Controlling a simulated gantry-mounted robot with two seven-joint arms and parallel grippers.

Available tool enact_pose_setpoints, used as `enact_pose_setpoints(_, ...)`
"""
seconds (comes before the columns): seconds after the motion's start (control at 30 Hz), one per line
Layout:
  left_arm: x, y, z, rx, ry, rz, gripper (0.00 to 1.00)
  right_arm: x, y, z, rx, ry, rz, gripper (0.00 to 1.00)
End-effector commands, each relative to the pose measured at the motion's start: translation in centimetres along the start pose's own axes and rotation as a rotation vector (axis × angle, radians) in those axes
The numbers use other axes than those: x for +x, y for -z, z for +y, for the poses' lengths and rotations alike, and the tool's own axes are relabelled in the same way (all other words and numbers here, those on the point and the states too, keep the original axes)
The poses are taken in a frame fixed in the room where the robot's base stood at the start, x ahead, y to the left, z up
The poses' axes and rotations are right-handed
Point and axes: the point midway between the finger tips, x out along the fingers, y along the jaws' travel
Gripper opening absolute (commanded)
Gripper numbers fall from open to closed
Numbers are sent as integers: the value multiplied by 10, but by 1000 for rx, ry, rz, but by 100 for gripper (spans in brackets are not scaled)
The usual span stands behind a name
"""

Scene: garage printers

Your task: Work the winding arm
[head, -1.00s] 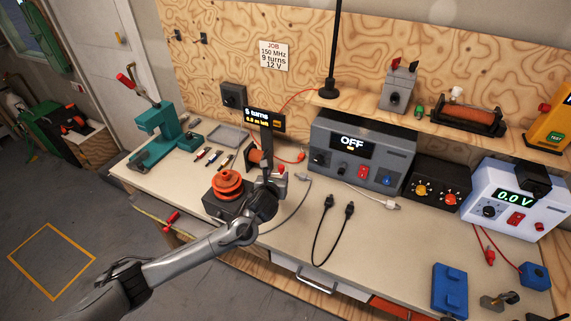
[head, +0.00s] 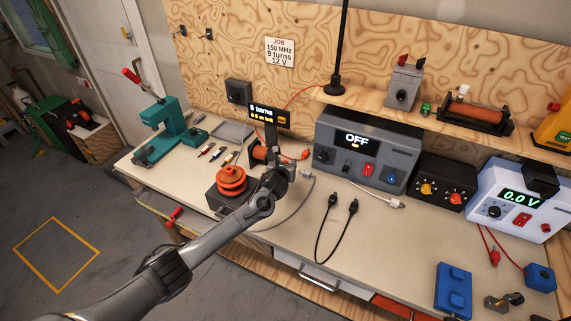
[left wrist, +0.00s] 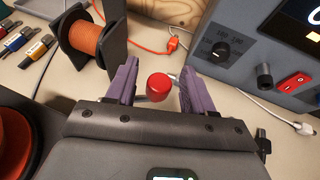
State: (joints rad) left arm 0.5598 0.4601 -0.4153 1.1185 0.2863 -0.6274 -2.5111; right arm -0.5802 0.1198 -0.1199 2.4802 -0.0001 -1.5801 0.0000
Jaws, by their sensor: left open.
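The winder has a dark base with an orange ribbed former (head: 231,181). A small display (head: 268,115) stands behind it, showing a turn count whose digit is hard to read. In the left wrist view, the winding arm's red knob (left wrist: 158,87) sits between the two purple fingers of my left gripper (left wrist: 158,70). The fingers are apart, with a visible gap on each side of the knob. In the head view my left gripper (head: 284,172) is just right of the former, and it largely hides the winding arm. A copper wire spool (left wrist: 92,42) stands behind. My right gripper is out of view.
A grey power unit reading OFF (head: 357,146) stands close behind and right of my gripper. Black leads (head: 333,228) and a grey cable (head: 282,218) lie on the bench. A teal press (head: 165,132) is at the left. The bench's front middle is mostly clear.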

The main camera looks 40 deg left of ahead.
Motion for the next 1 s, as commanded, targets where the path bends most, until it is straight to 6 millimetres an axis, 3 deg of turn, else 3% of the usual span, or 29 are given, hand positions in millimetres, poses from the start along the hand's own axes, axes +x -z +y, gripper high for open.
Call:
enact_pose_setpoints(0.2,0,0,0,0,0,0,51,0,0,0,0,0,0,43)
enact_pose_setpoints(0.53,0,0,0,0,0,-1,0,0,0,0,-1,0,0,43)
enact_pose_setpoints(1.0,-3,-1,1,16,32,-2,0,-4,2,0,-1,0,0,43)
